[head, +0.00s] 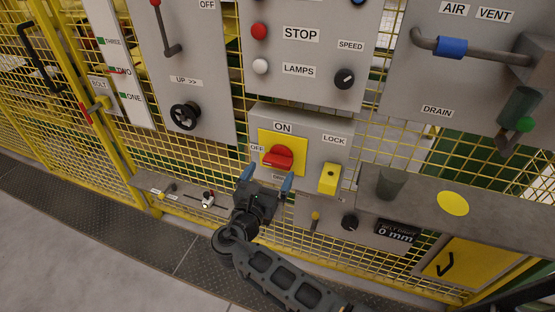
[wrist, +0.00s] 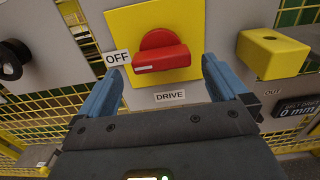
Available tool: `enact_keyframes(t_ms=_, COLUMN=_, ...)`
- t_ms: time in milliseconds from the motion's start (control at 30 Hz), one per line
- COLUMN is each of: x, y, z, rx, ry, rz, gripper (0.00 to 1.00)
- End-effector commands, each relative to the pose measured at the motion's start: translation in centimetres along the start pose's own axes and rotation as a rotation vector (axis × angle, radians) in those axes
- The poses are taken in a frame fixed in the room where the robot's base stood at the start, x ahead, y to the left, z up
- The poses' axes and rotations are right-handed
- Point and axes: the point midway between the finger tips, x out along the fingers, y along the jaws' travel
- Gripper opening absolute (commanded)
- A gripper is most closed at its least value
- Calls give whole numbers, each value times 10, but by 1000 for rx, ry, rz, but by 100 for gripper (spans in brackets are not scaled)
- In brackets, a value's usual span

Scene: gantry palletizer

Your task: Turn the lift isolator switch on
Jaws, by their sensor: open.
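A red rotary switch handle (head: 278,157) sits on a yellow square plate (head: 297,142) on a grey box, with ON above and OFF to its left. It also shows in the wrist view (wrist: 161,58), its grip lying roughly level toward OFF. The label below it reads DRIVE (wrist: 170,96); I read no LIFT label. My gripper (head: 267,178) is open, just below and in front of the handle. In the wrist view its blue fingers (wrist: 163,66) stand on either side of the handle, with nothing held; contact is not visible.
A yellow lock block (head: 329,178) juts out to the right of the switch. A black handwheel (head: 185,116) and a red-tipped lever (head: 168,30) are on the left panel. A grey ledge (head: 480,215) with a cylinder (head: 389,184) lies right. Yellow mesh fencing surrounds the panels.

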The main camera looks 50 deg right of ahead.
Motion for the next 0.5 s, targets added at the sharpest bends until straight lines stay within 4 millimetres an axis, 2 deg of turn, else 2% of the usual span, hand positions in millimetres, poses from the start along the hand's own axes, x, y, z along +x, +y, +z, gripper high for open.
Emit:
enact_keyframes(t_ms=300, x=48, y=-1, z=1, rx=3, ry=1, rz=-3, gripper=100)
enact_keyframes(t_ms=500, x=62, y=0, z=0, rx=4, ry=2, rz=1, gripper=100)
